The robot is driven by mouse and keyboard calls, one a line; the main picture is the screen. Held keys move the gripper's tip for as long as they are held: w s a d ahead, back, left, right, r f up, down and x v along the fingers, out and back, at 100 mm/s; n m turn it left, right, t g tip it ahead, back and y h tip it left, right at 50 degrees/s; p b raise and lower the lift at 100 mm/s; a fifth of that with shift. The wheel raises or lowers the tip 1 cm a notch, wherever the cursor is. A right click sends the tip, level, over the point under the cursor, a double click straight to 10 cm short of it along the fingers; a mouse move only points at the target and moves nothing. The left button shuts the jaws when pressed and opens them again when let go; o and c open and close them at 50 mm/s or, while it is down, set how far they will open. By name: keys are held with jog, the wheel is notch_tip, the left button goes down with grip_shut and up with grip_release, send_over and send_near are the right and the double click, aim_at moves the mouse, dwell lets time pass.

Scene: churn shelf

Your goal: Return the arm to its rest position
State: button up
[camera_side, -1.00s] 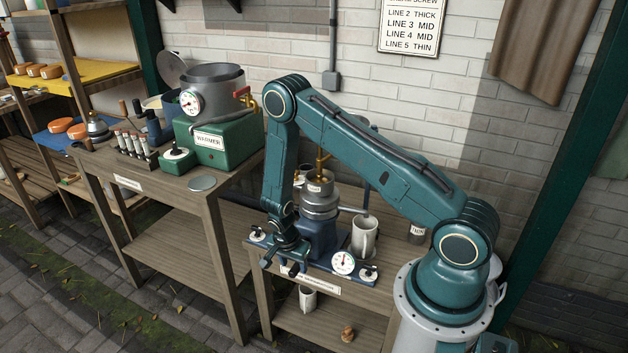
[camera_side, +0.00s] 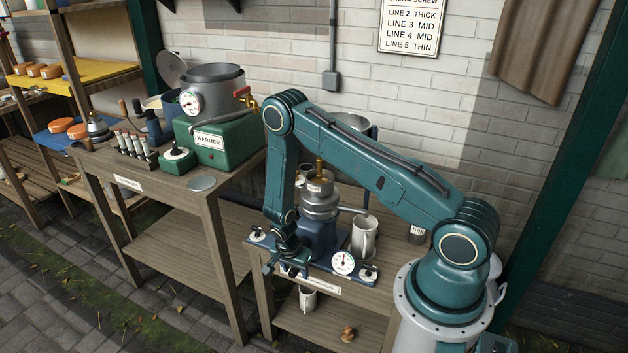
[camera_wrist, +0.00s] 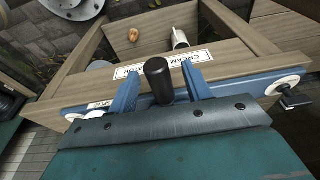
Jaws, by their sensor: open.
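My gripper (camera_side: 285,262) hangs at the front edge of the right-hand bench, just left of the round white gauge (camera_side: 343,262) on the blue base plate. In the wrist view my gripper (camera_wrist: 160,90) has its two blue fingers spread apart. A black cylindrical knob or handle (camera_wrist: 158,76) shows between the fingers, and I cannot tell whether they touch it. The arm is bent, with its elbow high and its forearm pointing down. A metal separator-like machine (camera_side: 320,200) stands on the blue base plate, partly hidden behind my forearm.
A white mug (camera_side: 364,236) stands right of the machine. The taller left bench holds the green warmer (camera_side: 212,143) with a pot and several small vials. A white cup (camera_side: 307,298) is on the lower shelf. The brick wall (camera_side: 430,110) is behind.

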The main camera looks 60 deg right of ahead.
jog(key=shift+f, duration=0.15)
jog(key=c, duration=1)
